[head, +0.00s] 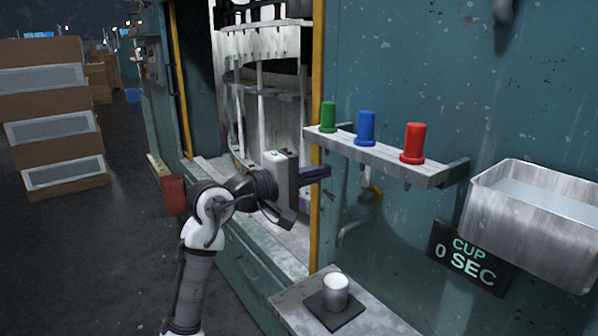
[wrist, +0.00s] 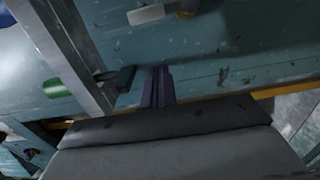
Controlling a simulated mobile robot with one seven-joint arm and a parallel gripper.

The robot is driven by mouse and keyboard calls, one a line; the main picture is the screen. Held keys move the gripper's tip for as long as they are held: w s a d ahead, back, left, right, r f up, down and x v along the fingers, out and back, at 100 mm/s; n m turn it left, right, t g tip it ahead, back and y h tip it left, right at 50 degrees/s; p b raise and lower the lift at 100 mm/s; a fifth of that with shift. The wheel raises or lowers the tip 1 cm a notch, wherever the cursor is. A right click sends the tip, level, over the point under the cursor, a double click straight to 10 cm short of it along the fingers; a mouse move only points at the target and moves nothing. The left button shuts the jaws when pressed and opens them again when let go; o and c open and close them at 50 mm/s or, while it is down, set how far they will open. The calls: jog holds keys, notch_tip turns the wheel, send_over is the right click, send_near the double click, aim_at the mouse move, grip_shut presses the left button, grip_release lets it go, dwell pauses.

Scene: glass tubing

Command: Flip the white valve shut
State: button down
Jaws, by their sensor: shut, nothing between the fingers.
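Under the shelf in the head view is a small valve with a white handle (head: 367,177) and a brass-yellow body (head: 372,194). In the wrist view, a white handle (wrist: 148,14) with a brownish end shows at the top and looks like the same valve. Part of the valve is hidden by the shelf in the head view. My gripper (head: 328,171) is left of the valve, near the shelf's left end, with its dark fingers pointing right. In the wrist view, its fingers (wrist: 158,72) are together and empty, apart from the handle.
A metal shelf (head: 425,173) carries a green (head: 328,117), a blue (head: 366,128) and a red cylinder (head: 412,143). A metal tank (head: 535,225) is at right, above a "CUP 0 SEC" sign (head: 468,258). A white cup (head: 336,291) stands below. A yellow post (head: 317,225) is close to my gripper.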

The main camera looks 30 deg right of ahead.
aim_at(368, 182)
jog(key=s+d+p, duration=0.1)
jog(key=s+d, duration=0.2)
jog(key=shift+s+d+p, duration=0.35)
jog(key=shift+d, duration=0.05)
